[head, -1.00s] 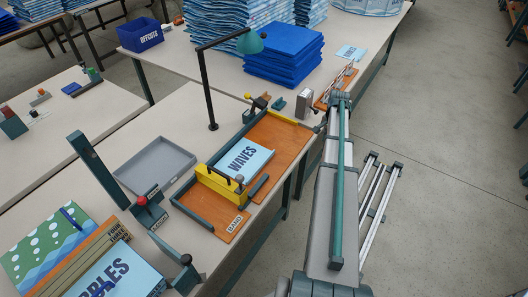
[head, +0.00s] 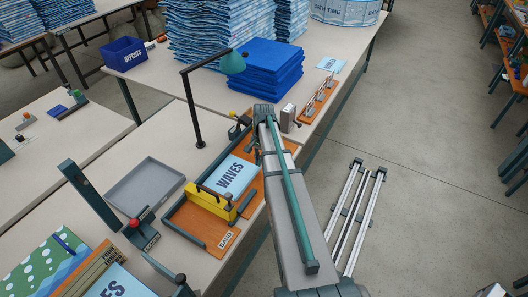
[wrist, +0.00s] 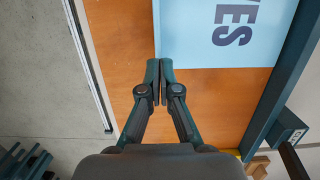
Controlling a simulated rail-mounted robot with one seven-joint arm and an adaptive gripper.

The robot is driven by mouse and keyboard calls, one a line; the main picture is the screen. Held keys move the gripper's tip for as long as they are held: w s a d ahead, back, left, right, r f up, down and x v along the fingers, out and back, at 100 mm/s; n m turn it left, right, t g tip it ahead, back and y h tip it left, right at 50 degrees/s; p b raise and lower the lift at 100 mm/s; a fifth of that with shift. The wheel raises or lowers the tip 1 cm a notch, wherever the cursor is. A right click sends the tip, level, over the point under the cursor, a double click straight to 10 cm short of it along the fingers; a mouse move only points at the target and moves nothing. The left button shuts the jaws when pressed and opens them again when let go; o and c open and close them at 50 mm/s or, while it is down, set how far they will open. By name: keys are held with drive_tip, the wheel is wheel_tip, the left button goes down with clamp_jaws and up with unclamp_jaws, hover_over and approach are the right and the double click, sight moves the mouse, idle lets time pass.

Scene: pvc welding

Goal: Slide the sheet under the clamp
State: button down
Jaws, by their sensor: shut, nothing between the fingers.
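The light blue sheet marked WAVES (head: 229,174) lies flat on the orange board. Its near end meets the yellow clamp bar (head: 224,210) in the head view; I cannot tell whether any of it is under the bar. In the wrist view the sheet (wrist: 205,45) fills the top, with one corner at my fingertips. My gripper (wrist: 160,66) is shut and empty, low over the board at that corner. I cannot tell whether it touches the sheet. In the head view my arm hides most of the gripper.
The orange board (head: 208,233) has a dark green rail along its far side. A grey tray (head: 145,185) lies to the left. A black lamp (head: 193,105) stands behind. A blue stack (head: 262,70) and a grey box (head: 288,118) are farther back.

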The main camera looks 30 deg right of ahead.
sight(253, 175)
drive_tip(key=a, duration=0.1)
drive_tip(key=s+a, duration=0.1)
drive_tip(key=a, duration=0.1)
drive_tip(key=s+a+p, duration=0.1)
drive_tip(key=shift+s+a+r, duration=0.1)
drive_tip(key=shift+s+a, duration=0.1)
drive_tip(key=shift+a, duration=0.05)
drive_tip(key=shift+w+d+f+p, duration=0.1)
drive_tip(key=shift+f+p, duration=0.3)
drive_tip(key=shift+p, duration=0.1)
drive_tip(key=shift+f+b, duration=0.3)
drive_tip(key=shift+f, duration=0.2)
drive_tip(key=w+d, duration=0.3)
drive_tip(key=d, duration=0.2)
drive_tip(key=w+d+b, duration=0.1)
drive_tip(key=w+d, duration=0.2)
drive_tip(key=d, duration=0.3)
drive_tip(key=w+d, duration=0.3)
drive_tip(key=d, duration=0.3)
drive_tip(key=shift+d+f+b, duration=0.15)
drive_tip(key=shift+d+b, duration=0.1)
drive_tip(key=shift+b, duration=0.1)
